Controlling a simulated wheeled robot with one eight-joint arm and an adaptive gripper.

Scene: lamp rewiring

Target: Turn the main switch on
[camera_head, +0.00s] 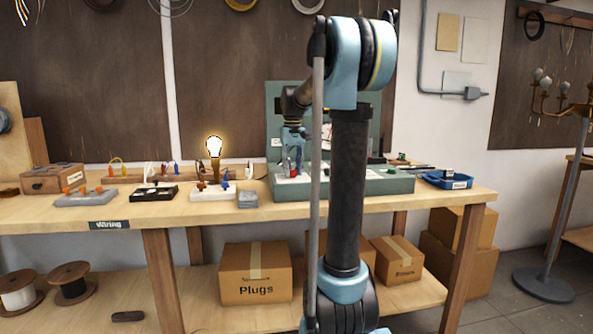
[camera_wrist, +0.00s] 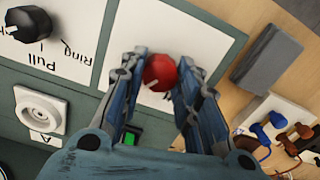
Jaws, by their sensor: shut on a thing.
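A round red knob (camera_wrist: 160,70) with a pale mark on its face shows in the wrist view, on a white label plate (camera_wrist: 170,30) of the grey-green panel. I take it to be the main switch. My gripper (camera_wrist: 163,78) is shut on the red knob, one finger on each side. In the head view, my gripper (camera_head: 292,158) reaches down to the grey-green test box (camera_head: 400,187), with the red knob (camera_head: 293,173) at its tips. A small green lit patch (camera_wrist: 131,137) shows between my fingers. A bulb (camera_head: 214,147) glows on the bench.
A black knob (camera_wrist: 27,24) labelled Pull and Ring and a white socket (camera_wrist: 40,108) sit left of my gripper. A grey block (camera_wrist: 268,52) and a white terminal block (camera_wrist: 275,120) lie right.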

